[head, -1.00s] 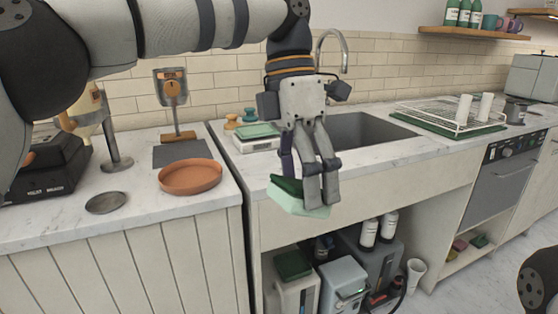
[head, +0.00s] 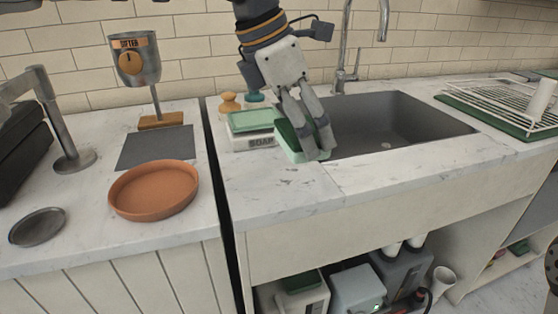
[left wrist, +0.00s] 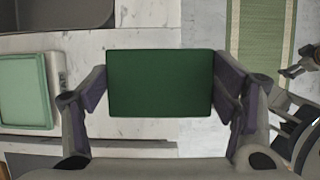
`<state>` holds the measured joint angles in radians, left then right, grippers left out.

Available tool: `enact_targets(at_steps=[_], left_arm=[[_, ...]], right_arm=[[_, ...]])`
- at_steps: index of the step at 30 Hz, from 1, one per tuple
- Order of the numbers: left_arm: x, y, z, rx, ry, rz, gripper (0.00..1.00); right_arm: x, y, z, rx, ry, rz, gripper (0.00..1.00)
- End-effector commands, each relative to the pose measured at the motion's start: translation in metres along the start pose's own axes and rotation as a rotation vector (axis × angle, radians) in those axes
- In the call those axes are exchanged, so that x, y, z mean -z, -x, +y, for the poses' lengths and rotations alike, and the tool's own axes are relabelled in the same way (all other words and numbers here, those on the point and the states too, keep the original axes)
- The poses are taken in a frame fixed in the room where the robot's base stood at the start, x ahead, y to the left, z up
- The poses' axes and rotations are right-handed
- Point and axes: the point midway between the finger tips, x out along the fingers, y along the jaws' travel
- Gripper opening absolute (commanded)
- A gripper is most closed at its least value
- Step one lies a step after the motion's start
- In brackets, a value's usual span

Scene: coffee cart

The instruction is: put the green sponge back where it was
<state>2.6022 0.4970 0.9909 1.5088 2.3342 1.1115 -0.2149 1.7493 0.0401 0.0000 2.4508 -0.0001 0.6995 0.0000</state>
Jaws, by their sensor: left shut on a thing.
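The green sponge, dark green on top and pale green below, is held in my left gripper (head: 316,153). In the head view the sponge (head: 287,152) is at the sink's front-left corner, partly hidden by the fingers. I cannot tell whether it touches the counter. In the left wrist view the sponge (left wrist: 160,84) shows its dark green face, with the left gripper's fingers (left wrist: 160,92) at both sides. My right gripper is out of view.
The grey sink (head: 400,125) lies to the right, with a tall tap (head: 342,75) behind it. A wooden-topped stopper (head: 230,103) stands behind the soap dish. A terracotta dish (head: 154,190) sits on the left counter, across a gap. Counter in front of the sponge is clear.

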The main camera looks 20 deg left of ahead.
Motion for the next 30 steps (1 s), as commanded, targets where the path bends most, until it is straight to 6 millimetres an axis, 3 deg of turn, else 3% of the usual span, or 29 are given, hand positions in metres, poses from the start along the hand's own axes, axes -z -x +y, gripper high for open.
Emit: enact_targets(at_steps=[3,12,16,23,24,25,26,30], left_arm=[[0.021,-0.020,0.024,0.004,0.003,0.004,0.53],[0.051,-0.053,0.056,0.003,0.004,0.003,0.53],[0.059,-0.074,0.054,0.001,0.000,0.002,0.53],[0.061,-0.078,0.053,0.002,0.000,0.002,0.53],[0.061,-0.079,0.053,0.002,0.000,0.002,0.85],[0.061,-0.079,0.053,0.002,0.000,0.002,0.92],[0.061,-0.079,0.053,0.002,0.000,0.002,0.99],[0.060,-0.078,0.053,0.001,0.000,0.002,0.99]], right_arm=[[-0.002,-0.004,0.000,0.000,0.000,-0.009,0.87],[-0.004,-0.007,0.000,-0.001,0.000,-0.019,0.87],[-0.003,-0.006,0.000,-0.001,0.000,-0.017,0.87],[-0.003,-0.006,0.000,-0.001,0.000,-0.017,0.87],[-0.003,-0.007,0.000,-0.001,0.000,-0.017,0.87],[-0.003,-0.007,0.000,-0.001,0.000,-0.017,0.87],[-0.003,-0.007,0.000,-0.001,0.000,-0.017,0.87],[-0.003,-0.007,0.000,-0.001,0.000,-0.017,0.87]])
